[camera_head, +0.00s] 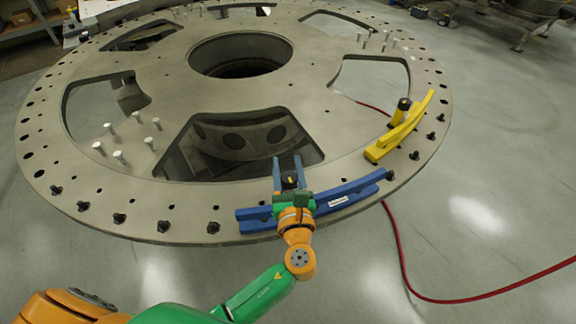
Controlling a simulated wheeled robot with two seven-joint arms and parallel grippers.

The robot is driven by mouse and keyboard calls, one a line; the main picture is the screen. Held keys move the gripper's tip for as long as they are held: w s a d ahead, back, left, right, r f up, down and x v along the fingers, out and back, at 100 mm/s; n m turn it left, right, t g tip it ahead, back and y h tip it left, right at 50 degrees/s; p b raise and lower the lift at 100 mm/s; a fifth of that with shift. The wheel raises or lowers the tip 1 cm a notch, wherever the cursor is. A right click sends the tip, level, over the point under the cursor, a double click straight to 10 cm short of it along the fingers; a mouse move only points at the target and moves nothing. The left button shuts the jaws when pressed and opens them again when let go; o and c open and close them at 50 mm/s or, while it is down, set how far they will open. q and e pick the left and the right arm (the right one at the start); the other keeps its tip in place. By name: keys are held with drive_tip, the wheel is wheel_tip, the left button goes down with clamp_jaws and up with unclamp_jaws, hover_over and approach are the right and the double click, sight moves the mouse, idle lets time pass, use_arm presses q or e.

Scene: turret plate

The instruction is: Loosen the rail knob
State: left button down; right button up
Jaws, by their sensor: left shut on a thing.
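The blue rail (350,194) lies curved along the near edge of the round metal turret plate (240,92), with a small white label on its right half. A dark knob (290,180) shows at the rail's middle, between the fingers of my left gripper (289,172). The gripper's blue fingers reach over the rail and are shut on the knob. My gripper body and wrist hide the middle of the rail and the lower part of the knob. My right gripper is not in view.
A yellow rail (402,128) with a black-topped knob (403,105) sits on the plate's right edge. Black bolts (119,218) line the rim. The plate has large cutouts and upright silver pins (120,156). A red cable (440,299) runs over the floor at right.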

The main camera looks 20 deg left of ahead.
sight(290, 185)
use_arm(q)
drive_tip(key=shift+c, duration=1.8)
unclamp_jaws()
drive_tip(key=b+v, duration=0.1)
drive_tip(key=v, duration=0.5)
drive_tip(key=shift+s+d+f+b, duration=0.15)
drive_tip(key=shift+s+b, duration=0.15)
drive_tip(key=shift+b, duration=0.05)
drive_tip(key=shift+s, duration=0.2)
drive_tip(key=shift+w, duration=0.1)
